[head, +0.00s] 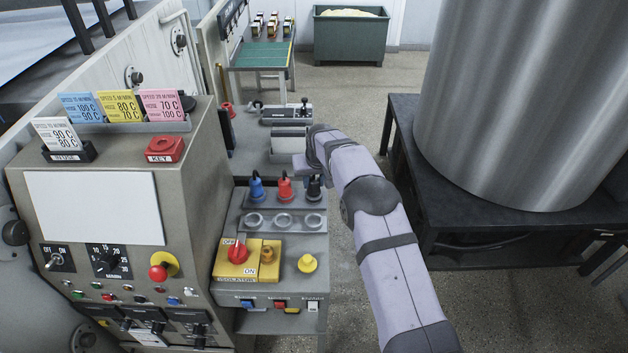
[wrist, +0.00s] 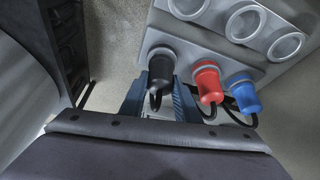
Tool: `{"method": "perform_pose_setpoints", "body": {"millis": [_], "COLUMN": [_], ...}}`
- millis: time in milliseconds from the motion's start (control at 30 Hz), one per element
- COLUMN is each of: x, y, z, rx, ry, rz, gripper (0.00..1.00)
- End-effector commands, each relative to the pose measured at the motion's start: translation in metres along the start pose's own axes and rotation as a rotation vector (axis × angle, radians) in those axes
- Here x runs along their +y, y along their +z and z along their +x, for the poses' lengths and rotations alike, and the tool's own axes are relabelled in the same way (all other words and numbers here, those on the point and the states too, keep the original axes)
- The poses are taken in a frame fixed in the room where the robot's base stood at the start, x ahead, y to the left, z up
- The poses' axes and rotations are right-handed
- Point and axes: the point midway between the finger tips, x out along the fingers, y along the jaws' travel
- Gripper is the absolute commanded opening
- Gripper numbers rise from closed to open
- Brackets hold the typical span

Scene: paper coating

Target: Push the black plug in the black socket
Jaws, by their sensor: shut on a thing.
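The black plug (head: 313,188) stands at the right end of the plug row on the grey panel. In the wrist view the black plug (wrist: 160,68) sits between the two blue fingers of my gripper (wrist: 160,85), which is shut on it. Its base is at a grey ring, the black plug's socket (wrist: 161,50); how deep it sits cannot be told. A black cable hangs from it. In the head view my wrist hides the fingers. The red plug (head: 284,188) and blue plug (head: 256,187) stand beside it, apart from my fingers.
Three empty grey rings (head: 283,220) lie in front of the plugs. A yellow isolation switch box (head: 247,260) and a yellow knob (head: 307,263) are nearer. A control cabinet (head: 110,230) stands left. A black table (head: 470,240) with a large metal cylinder (head: 520,100) stands right.

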Motion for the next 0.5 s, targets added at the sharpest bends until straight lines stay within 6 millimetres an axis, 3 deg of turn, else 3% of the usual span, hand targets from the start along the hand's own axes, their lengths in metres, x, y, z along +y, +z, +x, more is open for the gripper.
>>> {"method": "perform_pose_setpoints", "body": {"millis": [500], "x": [0.0000], "y": [0.0021], "z": [0.0058], "rx": [0.001], "ry": [0.000], "rz": [0.000], "gripper": [0.04]}}
